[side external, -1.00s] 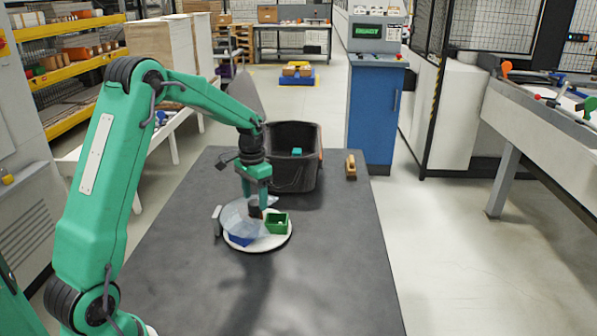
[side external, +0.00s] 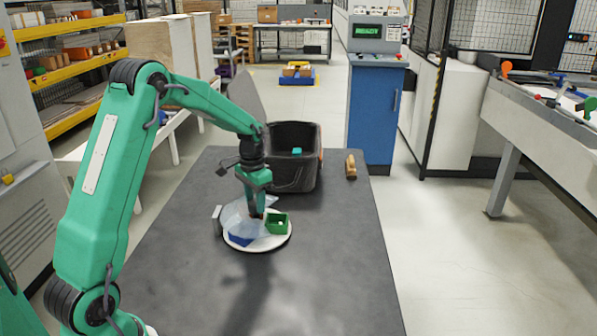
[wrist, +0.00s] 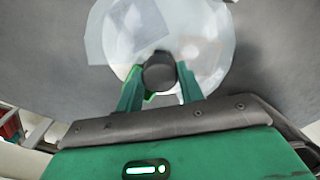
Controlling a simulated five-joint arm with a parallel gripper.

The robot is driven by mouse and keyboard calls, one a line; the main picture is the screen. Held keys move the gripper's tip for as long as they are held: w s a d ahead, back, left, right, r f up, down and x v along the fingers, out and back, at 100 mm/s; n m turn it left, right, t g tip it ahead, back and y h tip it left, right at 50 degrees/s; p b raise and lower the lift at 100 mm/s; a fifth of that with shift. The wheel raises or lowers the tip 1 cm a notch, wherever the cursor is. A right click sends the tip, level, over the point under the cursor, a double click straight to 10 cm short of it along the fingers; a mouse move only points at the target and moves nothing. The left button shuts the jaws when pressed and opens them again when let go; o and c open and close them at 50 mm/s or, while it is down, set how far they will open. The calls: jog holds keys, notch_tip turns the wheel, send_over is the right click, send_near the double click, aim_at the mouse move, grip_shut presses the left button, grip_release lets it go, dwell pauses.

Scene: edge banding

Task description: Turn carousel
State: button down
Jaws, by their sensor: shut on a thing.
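The carousel (side external: 268,244) is a round white disc lying on the dark table. It carries a green bin (side external: 278,222) at its right and a blue bin (side external: 240,240) at its front left. A clear cover (side external: 232,215) lies over its left and back part. My gripper (side external: 256,212) points down over the carousel's middle. In the wrist view its fingers (wrist: 159,88) are on either side of a dark round knob (wrist: 159,70) and are shut on it. The clear cover and pale disc show around the knob there. The lower knob is hidden.
A black tub (side external: 292,165) with a teal piece (side external: 297,151) in it stands just behind the carousel. A small wooden-brown block (side external: 351,166) sits at the table's right back. A grey upright piece (side external: 216,219) stands at the carousel's left edge. The table in front is clear.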

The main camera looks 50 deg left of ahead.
jog(key=shift+m, duration=3.6)
jog(key=shift+r+m, duration=0.1)
jog(key=shift+m, duration=10.7)
jog(key=c, duration=0.9)
grip_release()
